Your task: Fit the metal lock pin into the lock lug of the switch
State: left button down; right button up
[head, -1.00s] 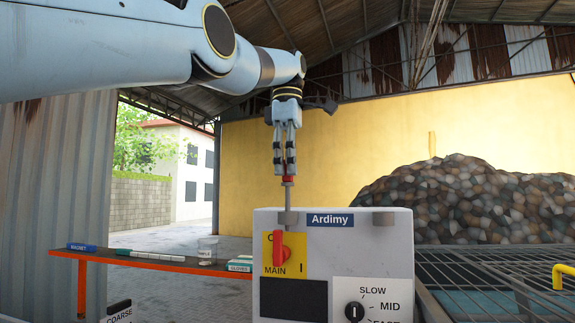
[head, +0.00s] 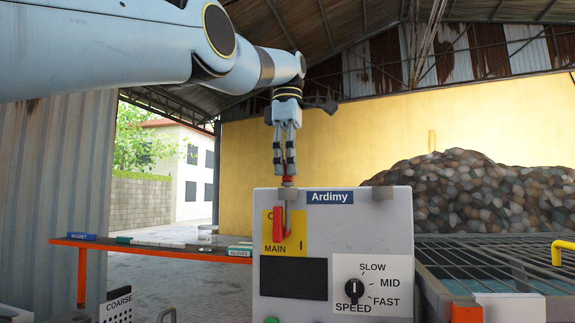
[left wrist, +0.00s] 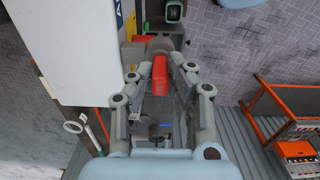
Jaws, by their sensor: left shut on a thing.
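The metal lock pin has a red head (head: 288,181), which shows just above the top edge of the switch box in the head view. My left gripper (head: 284,168) points down and is shut on this head. The pin's grey shaft runs down at the grey lock lug (head: 288,194), on the box front above the red switch handle (head: 278,225). How deep the shaft sits in the lug is hard to tell. In the left wrist view the red head (left wrist: 159,75) is between my left fingers, near the grey lug (left wrist: 158,43). My right gripper is out of view.
The white box (head: 392,240) carries a yellow MAIN plate, a black panel and a speed knob (head: 354,290). An orange shelf (head: 150,246) with small items stands left; a metal grating (head: 490,262) lies right.

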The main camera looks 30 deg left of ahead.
pick_arm(q)
jog(key=c, duration=1.2)
grip_release()
